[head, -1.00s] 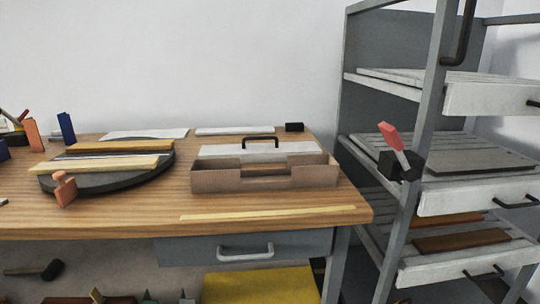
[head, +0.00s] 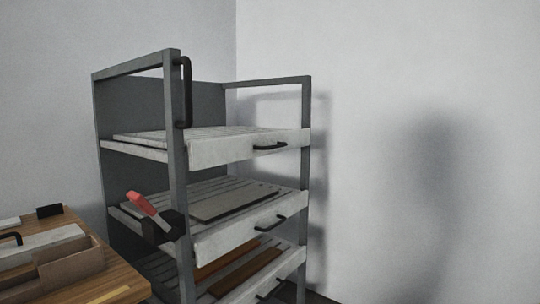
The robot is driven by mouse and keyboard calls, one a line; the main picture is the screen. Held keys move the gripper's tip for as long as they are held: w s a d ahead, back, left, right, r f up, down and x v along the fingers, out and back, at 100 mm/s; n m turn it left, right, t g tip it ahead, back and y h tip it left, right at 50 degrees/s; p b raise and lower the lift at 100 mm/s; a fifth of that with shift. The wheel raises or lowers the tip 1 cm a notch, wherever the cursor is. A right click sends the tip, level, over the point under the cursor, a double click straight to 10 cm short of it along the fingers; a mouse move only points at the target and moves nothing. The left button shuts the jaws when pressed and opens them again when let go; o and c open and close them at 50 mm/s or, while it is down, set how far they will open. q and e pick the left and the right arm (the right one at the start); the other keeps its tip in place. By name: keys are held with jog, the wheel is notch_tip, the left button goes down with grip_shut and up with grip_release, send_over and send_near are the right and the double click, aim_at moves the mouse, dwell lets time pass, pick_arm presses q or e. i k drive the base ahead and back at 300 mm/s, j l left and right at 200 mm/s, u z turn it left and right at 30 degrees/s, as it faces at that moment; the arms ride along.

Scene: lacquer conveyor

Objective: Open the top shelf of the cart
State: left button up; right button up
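The cart (head: 174,190) is a grey metal frame with several white slatted shelves, standing left of the middle in the head view. Its top shelf (head: 220,151) has a white front with a black bar handle (head: 270,146). The shelf front sits roughly level with the cart's front posts, like the fronts below it. A middle shelf (head: 240,237) with a grey board on it and a lower shelf with brown boards are under it. Neither of my grippers shows.
A wooden workbench (head: 122,283) with a brown tool tray (head: 72,266) stands at the lower left, close to the cart. A black holder (head: 163,228) with a red-handled tool (head: 147,207) is on the cart's near post. A black vertical handle (head: 187,92) is above. A bare wall is at right.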

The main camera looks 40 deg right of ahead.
aim_at(220, 139)
jog(key=z, duration=1.25)
